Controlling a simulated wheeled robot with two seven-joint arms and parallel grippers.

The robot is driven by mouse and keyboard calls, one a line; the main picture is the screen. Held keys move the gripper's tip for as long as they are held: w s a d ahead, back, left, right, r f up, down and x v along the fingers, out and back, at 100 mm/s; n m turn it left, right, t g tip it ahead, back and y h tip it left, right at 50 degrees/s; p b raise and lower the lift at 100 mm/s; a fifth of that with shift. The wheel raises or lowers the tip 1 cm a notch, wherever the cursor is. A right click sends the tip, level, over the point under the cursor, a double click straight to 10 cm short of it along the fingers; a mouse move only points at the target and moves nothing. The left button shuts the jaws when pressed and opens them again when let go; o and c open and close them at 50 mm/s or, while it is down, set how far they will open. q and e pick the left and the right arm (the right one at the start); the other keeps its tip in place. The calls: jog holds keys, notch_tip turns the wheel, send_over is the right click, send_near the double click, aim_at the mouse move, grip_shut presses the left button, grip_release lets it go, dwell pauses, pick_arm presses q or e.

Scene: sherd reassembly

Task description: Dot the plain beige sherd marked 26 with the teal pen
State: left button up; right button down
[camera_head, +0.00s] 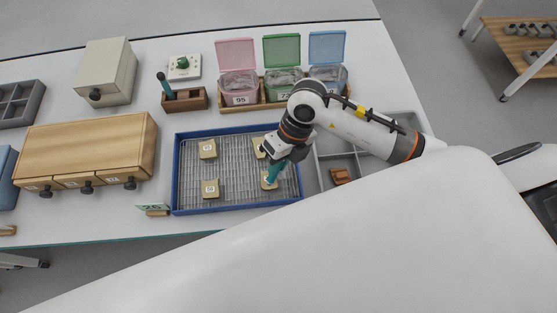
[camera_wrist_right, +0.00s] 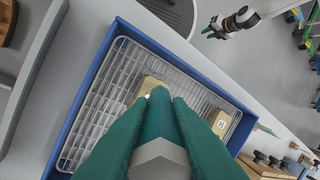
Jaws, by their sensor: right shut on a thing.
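My right gripper (camera_head: 270,179) is shut on a teal pen (camera_wrist_right: 158,105), pointing down over the front right of the blue-rimmed tray. Its tip end is over or against a plain beige sherd (camera_head: 268,184), partly hidden by the gripper; I cannot tell whether they touch. That sherd's number is not readable. Other beige sherds lie at the back left (camera_head: 208,149), front left (camera_head: 210,188) and back right (camera_head: 260,153), the last partly behind my wrist. Which one is marked 26 is too small to tell. My left gripper (camera_wrist_right: 211,31) shows small and far off in the right wrist view, jaws unclear.
The sherds lie on a wire rack in the blue tray (camera_head: 176,180). A small numbered card (camera_head: 153,209) stands at its front left. A wooden holder (camera_head: 187,101) with a teal stick, lidded bins (camera_head: 238,86) and a wooden drawer box (camera_head: 85,150) stand around. A grey divided tray (camera_head: 345,158) lies right.

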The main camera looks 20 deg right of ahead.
jog(key=shift+f+b, duration=0.35)
jog(key=shift+f, duration=0.1)
dwell(1.1)
jog(key=shift+r+p, duration=2.8)
jog(key=shift+r, duration=0.75)
